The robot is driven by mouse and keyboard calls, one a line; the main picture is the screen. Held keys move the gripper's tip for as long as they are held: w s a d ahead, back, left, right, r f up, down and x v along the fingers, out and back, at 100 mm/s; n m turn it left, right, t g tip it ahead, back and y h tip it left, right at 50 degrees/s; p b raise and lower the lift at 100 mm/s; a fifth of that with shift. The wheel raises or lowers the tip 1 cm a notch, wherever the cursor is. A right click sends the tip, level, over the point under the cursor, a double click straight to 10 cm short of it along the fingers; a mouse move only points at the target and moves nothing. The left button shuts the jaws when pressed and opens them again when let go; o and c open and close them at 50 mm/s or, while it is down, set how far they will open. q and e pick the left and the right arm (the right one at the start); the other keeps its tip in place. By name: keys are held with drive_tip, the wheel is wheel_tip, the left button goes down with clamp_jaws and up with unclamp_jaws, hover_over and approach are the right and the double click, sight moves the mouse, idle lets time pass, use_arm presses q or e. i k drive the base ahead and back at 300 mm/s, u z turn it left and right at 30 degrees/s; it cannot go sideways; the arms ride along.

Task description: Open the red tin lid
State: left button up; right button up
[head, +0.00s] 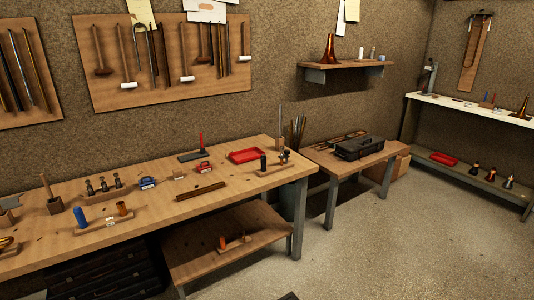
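A small red box-like thing with a pale label (203,167), which looks like the red tin, sits on the long wooden workbench (225,205). It stands left of a shallow red tray (245,155). It is too small to tell whether its lid is shut or raised. Neither of my grippers shows in the head view.
A blue tin (147,183) and a wooden strip (200,191) lie on the bench near the red one. A black case (360,148) stands on a lower side table. A lower shelf (228,252) sits under the bench. The floor (400,235) at right is clear.

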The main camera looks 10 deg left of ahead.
sight(205, 165)
drive_tip(key=z, duration=0.2)
drive_tip(key=i, duration=1.25)
drive_tip(key=u, duration=1.1)
drive_tip(key=i, duration=0.8)
drive_tip(key=u, duration=0.9)
